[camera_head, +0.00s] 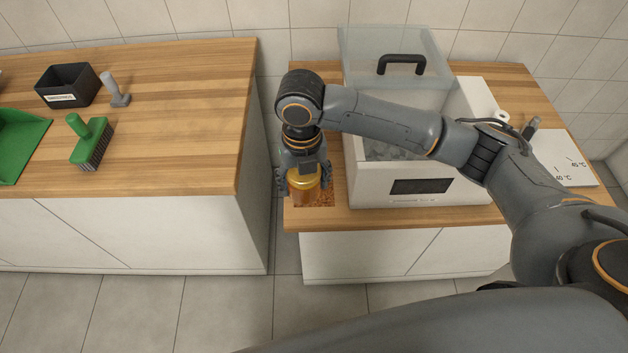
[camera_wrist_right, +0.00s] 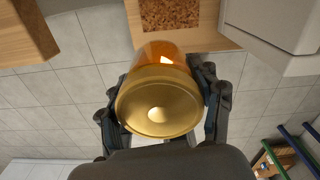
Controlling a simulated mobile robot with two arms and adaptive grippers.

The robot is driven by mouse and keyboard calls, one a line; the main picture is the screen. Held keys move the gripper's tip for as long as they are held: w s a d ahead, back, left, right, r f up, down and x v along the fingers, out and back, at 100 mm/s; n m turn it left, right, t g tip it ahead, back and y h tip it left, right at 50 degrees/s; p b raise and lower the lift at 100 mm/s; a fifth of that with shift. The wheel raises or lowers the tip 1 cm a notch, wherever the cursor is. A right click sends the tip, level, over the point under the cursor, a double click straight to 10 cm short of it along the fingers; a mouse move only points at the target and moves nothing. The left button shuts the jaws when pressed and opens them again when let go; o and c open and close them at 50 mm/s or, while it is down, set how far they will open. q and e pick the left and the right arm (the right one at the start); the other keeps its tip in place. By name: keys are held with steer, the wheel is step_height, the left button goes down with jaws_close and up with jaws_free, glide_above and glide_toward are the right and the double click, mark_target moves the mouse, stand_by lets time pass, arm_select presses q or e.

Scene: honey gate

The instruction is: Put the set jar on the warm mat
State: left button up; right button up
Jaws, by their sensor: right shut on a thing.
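My right gripper (camera_head: 303,180) is shut on a jar (camera_head: 304,184) with a gold lid and amber contents. The wrist view shows the round gold lid (camera_wrist_right: 158,105) facing the camera, with gripper fingers on both sides of the jar. A brown speckled mat (camera_head: 325,198) lies at the front left of the right counter, partly hidden by the jar and gripper. In the wrist view the mat (camera_wrist_right: 170,14) lies beyond the jar. My left gripper is not in view.
A white bath (camera_head: 375,187) with a dark display and a raised clear lid (camera_head: 365,45) stands right of the mat. A white board marked in °C (camera_head: 565,158) lies farther right. The left counter (camera_head: 180,120) holds a green brush (camera_head: 92,143) and black bin (camera_head: 68,86); a gap separates the counters.

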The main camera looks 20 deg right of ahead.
steer(key=w+d+f, duration=0.1)
steer(key=w+f, duration=0.1)
steer(key=w+d+f, duration=0.1)
steer(key=w+f, duration=0.1)
steer(key=w+d+f, duration=0.2)
steer(key=shift+f, duration=0.35)
steer(key=shift+w+f, duration=0.1)
steer(key=shift+f, duration=1.55)
steer(key=shift+f, duration=0.1)
steer(key=o, duration=1.5)
step_height(320, 180, up, 12)
steer(key=shift+r, duration=0.1)
